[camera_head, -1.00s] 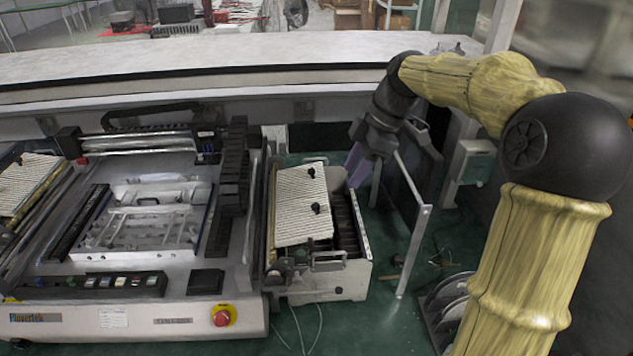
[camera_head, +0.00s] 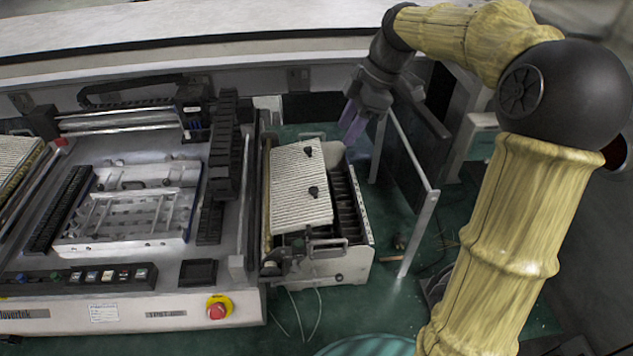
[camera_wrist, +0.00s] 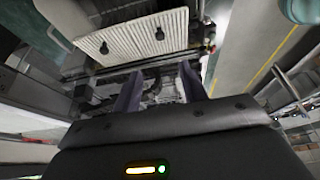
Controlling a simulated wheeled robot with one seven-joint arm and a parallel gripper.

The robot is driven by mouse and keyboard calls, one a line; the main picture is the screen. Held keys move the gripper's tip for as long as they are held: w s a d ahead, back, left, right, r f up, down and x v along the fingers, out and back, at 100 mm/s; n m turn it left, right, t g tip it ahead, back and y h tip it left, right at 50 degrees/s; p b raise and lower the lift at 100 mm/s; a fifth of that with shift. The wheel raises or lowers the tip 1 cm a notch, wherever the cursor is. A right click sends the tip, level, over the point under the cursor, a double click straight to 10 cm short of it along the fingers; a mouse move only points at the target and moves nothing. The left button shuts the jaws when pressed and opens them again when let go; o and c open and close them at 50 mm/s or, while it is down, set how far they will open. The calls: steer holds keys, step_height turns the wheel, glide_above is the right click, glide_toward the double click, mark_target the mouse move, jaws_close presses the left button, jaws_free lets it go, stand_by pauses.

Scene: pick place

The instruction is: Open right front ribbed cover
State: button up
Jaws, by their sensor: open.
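The ribbed cover (camera_head: 298,190) is a pale, tilted panel with two black knobs. It lies over the left part of a box-like unit (camera_head: 325,262) right of the large machine. Dark slots of the unit show along the cover's right side. My gripper (camera_head: 351,122) hangs in the air beyond the unit's far right corner, apart from the cover. In the wrist view the cover (camera_wrist: 128,38) is at the top, and my gripper's two purple fingers (camera_wrist: 160,85) stand apart with nothing between them.
A large machine (camera_head: 120,290) with a red button (camera_head: 217,308) stands on the left, and another ribbed panel (camera_head: 16,160) is at the far left. A metal frame (camera_head: 421,225) stands right of the unit. Green floor shows in front.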

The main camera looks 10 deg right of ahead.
mark_target(314, 188)
steer(key=x, duration=1.7)
steer(key=shift+f+p, duration=0.2)
steer(key=shift+p, duration=0.2)
jaws_close()
